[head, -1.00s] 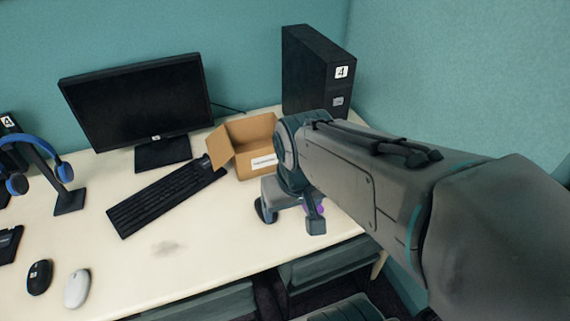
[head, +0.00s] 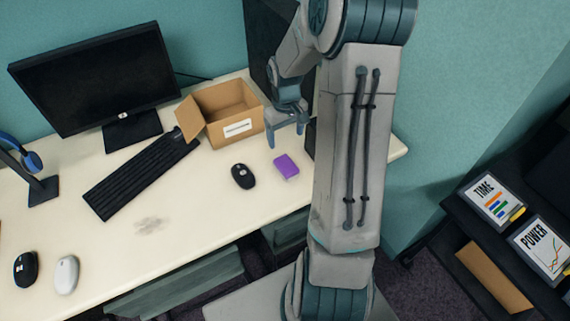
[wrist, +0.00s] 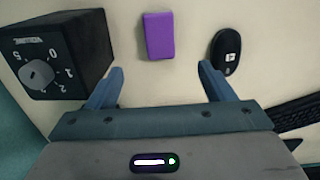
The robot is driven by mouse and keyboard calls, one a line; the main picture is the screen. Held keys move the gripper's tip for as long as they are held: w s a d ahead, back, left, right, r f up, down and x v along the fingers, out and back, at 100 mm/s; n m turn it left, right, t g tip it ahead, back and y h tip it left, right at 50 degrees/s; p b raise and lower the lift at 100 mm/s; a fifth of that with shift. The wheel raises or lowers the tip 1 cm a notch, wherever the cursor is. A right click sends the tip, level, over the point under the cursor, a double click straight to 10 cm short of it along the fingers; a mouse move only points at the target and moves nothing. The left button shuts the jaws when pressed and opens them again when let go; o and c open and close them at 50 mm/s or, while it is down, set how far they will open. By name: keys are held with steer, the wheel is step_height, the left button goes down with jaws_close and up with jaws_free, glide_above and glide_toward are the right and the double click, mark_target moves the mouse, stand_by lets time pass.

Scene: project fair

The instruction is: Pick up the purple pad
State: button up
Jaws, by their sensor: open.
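The purple pad (head: 286,167) lies flat on the cream desk (head: 190,215), right of a black mouse (head: 243,176). In the wrist view the pad (wrist: 159,36) is beyond my fingertips, roughly midway between their lines, with nothing touching it. My gripper (head: 286,128) is open and empty, above the desk and a little behind the pad in the head view. In the wrist view my gripper (wrist: 160,75) has its two blue-grey fingers spread wide.
A black box with a numbered dial (wrist: 45,55) stands close by my left finger in the wrist view. An open cardboard box (head: 228,108) is left of my gripper. The keyboard (head: 140,175) lies farther left. Bare desk surrounds the pad's front.

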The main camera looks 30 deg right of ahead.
mark_target(286, 164)
step_height(286, 164, down, 14)
steer(key=shift+f+p, duration=0.1)
steer(key=shift+p, duration=0.2)
steer(key=c, duration=1)
